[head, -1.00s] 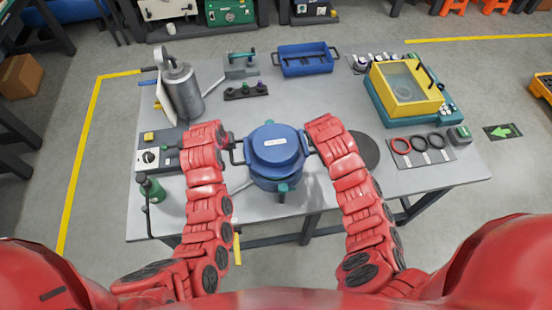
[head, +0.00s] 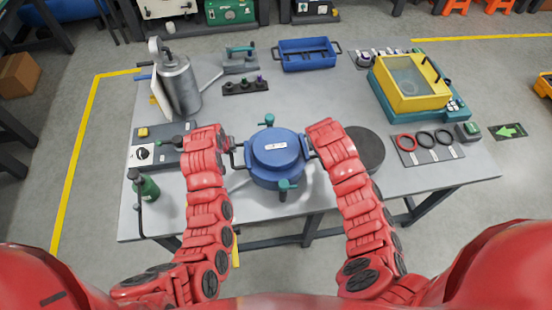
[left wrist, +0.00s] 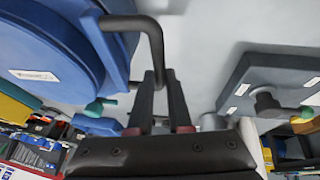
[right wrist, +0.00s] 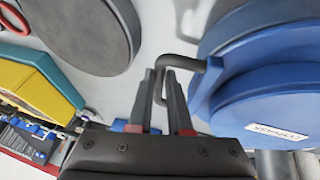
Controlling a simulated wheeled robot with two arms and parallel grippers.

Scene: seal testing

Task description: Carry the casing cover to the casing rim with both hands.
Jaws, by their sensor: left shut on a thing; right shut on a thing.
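The blue round casing cover (head: 276,148) has a white label and a dark bent handle on each side. It is over the blue casing (head: 270,182), whose rim is mostly hidden beneath it. A teal clamp (head: 266,121) shows at the far side and another (head: 287,186) at the near side. My left gripper (head: 231,147) is shut on the cover's left handle (left wrist: 152,30). My right gripper (head: 312,146) is shut on its right handle (right wrist: 183,63). The cover looks level in the head view. I cannot tell whether it touches the rim.
A dark grey disc (head: 366,150) lies right of the casing, partly behind my right arm. A ring board (head: 428,147) and a yellow-teal tank (head: 412,85) are at the right. The table centre behind is clear.

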